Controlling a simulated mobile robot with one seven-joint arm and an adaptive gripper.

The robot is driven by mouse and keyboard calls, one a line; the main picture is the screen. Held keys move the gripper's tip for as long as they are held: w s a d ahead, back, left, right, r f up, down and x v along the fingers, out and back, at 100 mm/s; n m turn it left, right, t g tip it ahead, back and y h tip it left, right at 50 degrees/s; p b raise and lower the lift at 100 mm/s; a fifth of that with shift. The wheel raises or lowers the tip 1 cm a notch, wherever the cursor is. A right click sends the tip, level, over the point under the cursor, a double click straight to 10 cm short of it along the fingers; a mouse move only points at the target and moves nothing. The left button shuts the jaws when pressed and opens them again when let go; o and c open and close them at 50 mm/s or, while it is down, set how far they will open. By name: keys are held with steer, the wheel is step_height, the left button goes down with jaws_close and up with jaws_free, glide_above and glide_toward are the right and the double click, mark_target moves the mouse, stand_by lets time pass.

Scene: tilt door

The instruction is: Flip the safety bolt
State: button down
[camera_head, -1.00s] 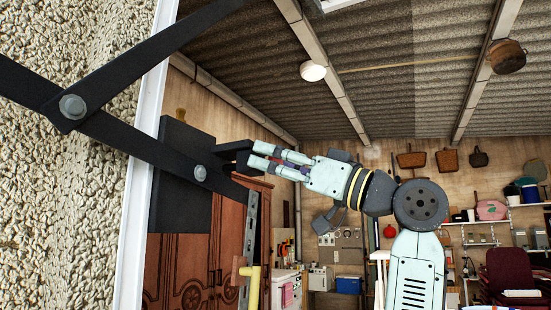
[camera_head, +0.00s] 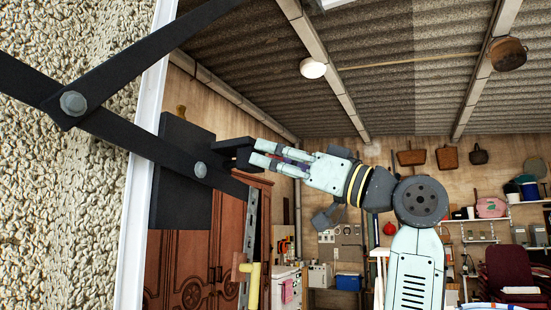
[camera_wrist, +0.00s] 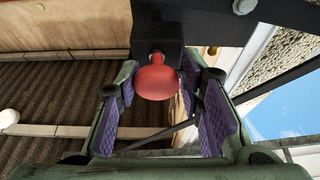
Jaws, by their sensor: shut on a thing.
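The safety bolt shows in the wrist view as a red rounded knob (camera_wrist: 157,78) on a short stem below a black block. In the head view a black mounting block (camera_head: 181,172) stands by the white door frame, and a black bracket (camera_head: 232,153) sticks out from its right side. My gripper (camera_head: 255,152) reaches in from the right, with its fingertips at that bracket. The red knob is hidden in the head view.
Black metal door arms (camera_head: 130,65), joined by grey bolts, cross the upper left close to the block. A yellow handle (camera_head: 251,285) is on an upright metal strip below. A brown wooden cabinet (camera_head: 185,268) stands behind.

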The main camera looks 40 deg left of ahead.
steer(key=c, duration=1.2)
jaws_free()
steer(key=shift+w, duration=0.25)
steer(key=shift+s, duration=0.1)
steer(key=v, duration=1.2)
